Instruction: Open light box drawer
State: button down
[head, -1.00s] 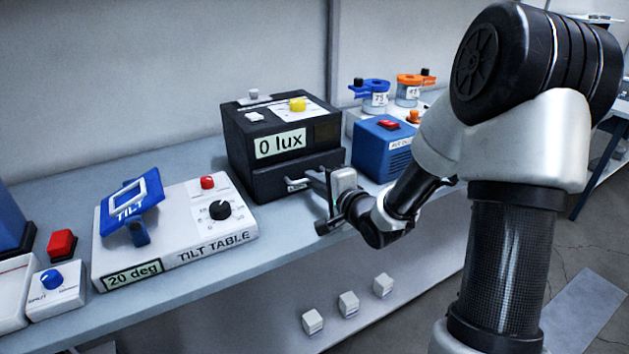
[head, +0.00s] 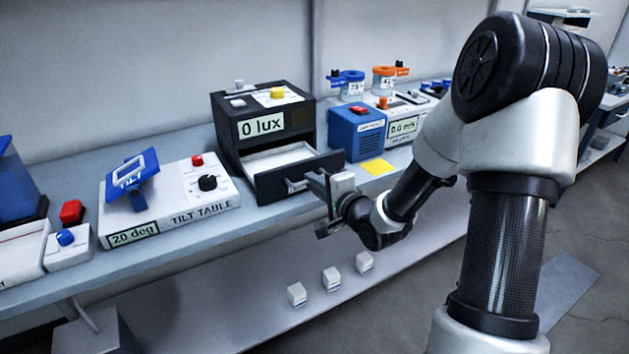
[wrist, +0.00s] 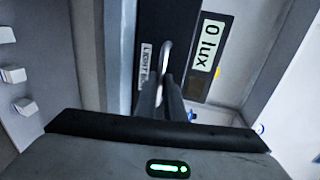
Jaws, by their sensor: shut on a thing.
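The black light box (head: 262,130) stands on the bench and its display reads "0 lux". Its drawer (head: 272,188) is pulled well out at the front, and its pale, empty-looking inside shows. My gripper (head: 318,184) is at the drawer front, shut on the drawer handle (wrist: 166,61). In the wrist view my gripper's fingers (wrist: 170,88) close around the handle beside the "LIGHT BOX" label. The right end of the drawer front is partly hidden by my gripper.
The tilt table (head: 170,205) stands left of the light box. A blue box (head: 350,135) with a red button and a yellow sheet (head: 376,167) are to the right. Several small white blocks, one of them (head: 331,279), lie on the lower shelf.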

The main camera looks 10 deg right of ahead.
jog(key=shift+s+d, duration=0.1)
jog(key=shift+s, duration=0.2)
jog(key=c, duration=1.8)
grip_release()
jog(key=shift+w, duration=0.1)
jog(key=shift+c, duration=0.2)
jog(key=p+v, duration=1.6)
jog(key=v, duration=0.1)
jog(key=shift+s, duration=0.25)
